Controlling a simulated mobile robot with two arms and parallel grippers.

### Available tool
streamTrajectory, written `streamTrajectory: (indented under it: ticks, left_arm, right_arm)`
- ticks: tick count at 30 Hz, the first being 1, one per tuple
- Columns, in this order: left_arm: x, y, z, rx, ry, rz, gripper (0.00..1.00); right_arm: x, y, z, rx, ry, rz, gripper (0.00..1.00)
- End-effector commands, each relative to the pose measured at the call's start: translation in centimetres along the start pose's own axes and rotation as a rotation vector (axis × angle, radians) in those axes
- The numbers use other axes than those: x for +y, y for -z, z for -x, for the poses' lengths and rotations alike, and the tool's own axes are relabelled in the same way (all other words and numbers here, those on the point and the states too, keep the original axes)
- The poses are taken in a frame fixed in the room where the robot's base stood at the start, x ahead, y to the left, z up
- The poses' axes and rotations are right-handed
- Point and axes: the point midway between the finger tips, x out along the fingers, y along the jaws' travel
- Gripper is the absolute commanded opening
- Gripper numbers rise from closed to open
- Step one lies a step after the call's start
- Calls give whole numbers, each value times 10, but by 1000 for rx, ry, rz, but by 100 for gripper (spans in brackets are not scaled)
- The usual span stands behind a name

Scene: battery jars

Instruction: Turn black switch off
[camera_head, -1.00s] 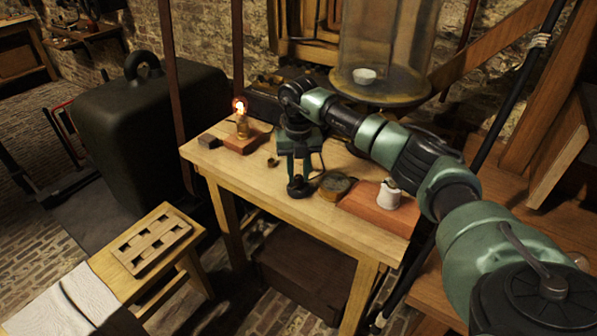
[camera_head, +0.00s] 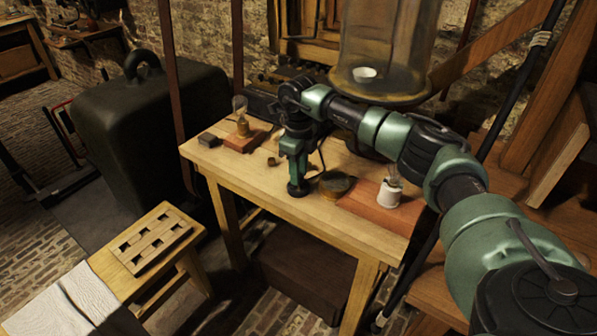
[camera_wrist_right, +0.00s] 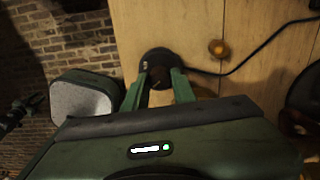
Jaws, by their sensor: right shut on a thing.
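The black switch (camera_head: 297,190) has a round dark base and sits near the front edge of the wooden table. It also shows in the right wrist view (camera_wrist_right: 158,60), with a black wire running from it. My right gripper (camera_head: 297,178) points down over the switch. Its fingers (camera_wrist_right: 160,78) are shut on the switch's knob, which they partly hide. The small bulb lamp (camera_head: 240,107) on a reddish wooden base at the table's back left is dark. My left gripper is not in view.
A round tin-like object (camera_head: 335,184) stands close right of the switch. A white pot (camera_head: 389,193) sits on a reddish board (camera_head: 375,212). A small brown knob (camera_head: 272,161) lies left of my gripper. The table's (camera_head: 230,177) front left is clear.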

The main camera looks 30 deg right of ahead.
Motion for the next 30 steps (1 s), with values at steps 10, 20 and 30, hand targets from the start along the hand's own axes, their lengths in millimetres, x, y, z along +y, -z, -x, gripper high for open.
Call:
streamTrajectory:
  ticks: [10,20,30]
  left_arm:
    - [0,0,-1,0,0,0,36]
    - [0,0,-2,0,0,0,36]
    - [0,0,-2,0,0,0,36]
  right_arm:
    - [0,0,0,-1,1,145,0]
    - [0,0,0,-1,1,173,0]
    - [0,0,0,-1,1,172,48]
